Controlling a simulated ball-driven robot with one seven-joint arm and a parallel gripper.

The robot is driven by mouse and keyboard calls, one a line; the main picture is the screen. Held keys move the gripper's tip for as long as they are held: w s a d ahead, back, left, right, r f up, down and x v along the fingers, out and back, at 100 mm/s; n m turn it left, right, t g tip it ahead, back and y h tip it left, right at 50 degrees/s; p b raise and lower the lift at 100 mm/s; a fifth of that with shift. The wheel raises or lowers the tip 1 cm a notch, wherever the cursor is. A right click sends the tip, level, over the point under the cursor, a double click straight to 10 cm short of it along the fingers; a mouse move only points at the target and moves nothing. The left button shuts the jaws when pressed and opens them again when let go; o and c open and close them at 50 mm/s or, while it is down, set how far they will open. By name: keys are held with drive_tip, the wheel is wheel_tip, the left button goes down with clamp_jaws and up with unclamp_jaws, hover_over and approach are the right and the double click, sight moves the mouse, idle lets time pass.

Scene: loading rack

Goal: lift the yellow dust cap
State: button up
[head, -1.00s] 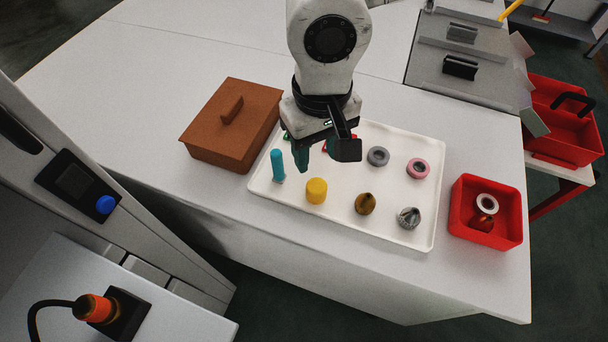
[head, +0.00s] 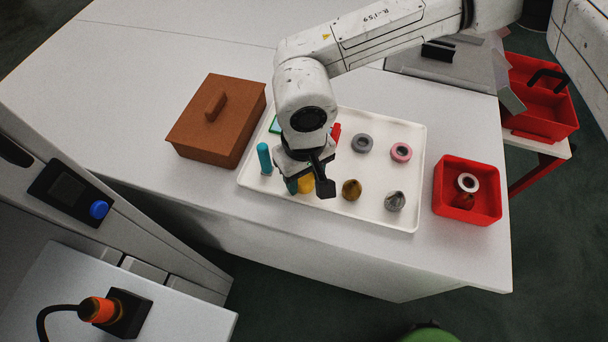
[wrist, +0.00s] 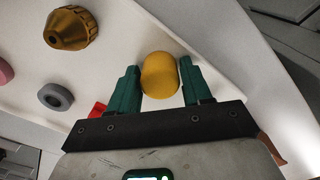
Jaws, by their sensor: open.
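The yellow dust cap (wrist: 159,76) stands on the white tray (head: 416,142). In the wrist view it lies between the two green fingers of my gripper (wrist: 160,86), which is open with a finger on each side of it. In the head view my gripper (head: 306,186) is over the tray's front left part. It hides most of the yellow dust cap (head: 305,186) there. I cannot tell whether the fingers touch the cap.
A teal cylinder (head: 264,158) stands just left of my gripper. A brass cone (head: 351,190), a silver part (head: 394,201), a grey ring (head: 362,144) and a pink ring (head: 401,152) share the tray. A brown lidded box (head: 215,122) is left; a red bin (head: 468,213) is right.

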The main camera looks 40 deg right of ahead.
drive_tip(key=c, duration=0.6)
drive_tip(key=shift+r+b, duration=0.3)
drive_tip(key=shift+r, duration=0.15)
wheel_tip(320, 180, up, 2)
drive_tip(key=shift+d+r+b, duration=0.1)
drive_tip(key=shift+r+b, duration=0.05)
drive_tip(key=shift+b, duration=0.3)
drive_tip(key=s+d+r, duration=0.1)
drive_tip(key=s+r, duration=0.2)
drive_tip(key=s, duration=0.1)
drive_tip(key=s+d+r+b, duration=0.1)
drive_tip(key=s+r, duration=0.2)
drive_tip(key=s, duration=0.2)
drive_tip(key=s+d+r, duration=0.1)
drive_tip(key=s+r, duration=0.3)
drive_tip(key=shift+s+d+b, duration=0.15)
drive_tip(key=shift+d+b, duration=0.2)
drive_tip(key=shift+b, duration=0.05)
drive_tip(key=shift+r+p, duration=0.85)
drive_tip(key=shift+r, duration=0.55)
drive_tip(key=shift+c, duration=0.2)
